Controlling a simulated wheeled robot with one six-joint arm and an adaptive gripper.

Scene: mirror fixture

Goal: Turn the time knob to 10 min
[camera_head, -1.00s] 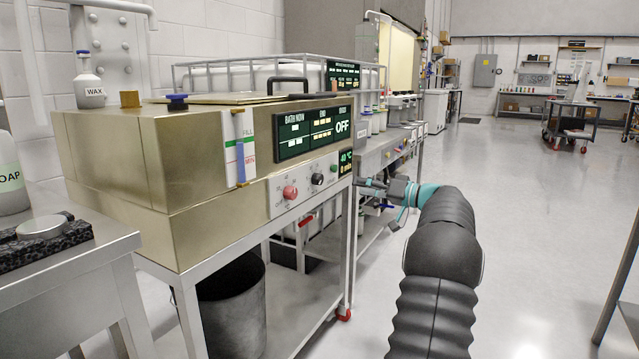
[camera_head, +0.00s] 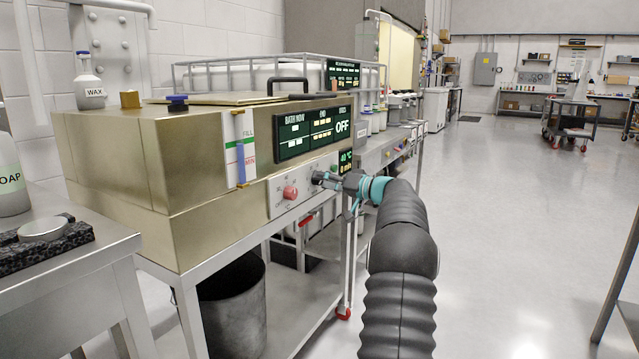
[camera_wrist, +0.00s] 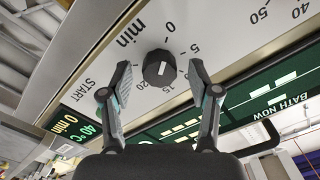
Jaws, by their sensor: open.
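The time knob (camera_wrist: 159,68) is black and round with a short white mark. In the wrist view it sits on a pale panel with "min" and printed numbers around it. My gripper (camera_wrist: 160,78) is open, with one finger on each side of the knob. A gap shows between each finger and the knob, and I cannot tell how deep the fingertips reach. The small display (camera_wrist: 72,123) reads 0 min and 40 °C.
A red knob (camera_head: 290,192) is on the same panel, left of my gripper. The large display (camera_head: 313,129) above shows OFF. The brass-coloured bath (camera_head: 110,165) stands on a metal frame with a dark bin (camera_head: 232,310) beneath.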

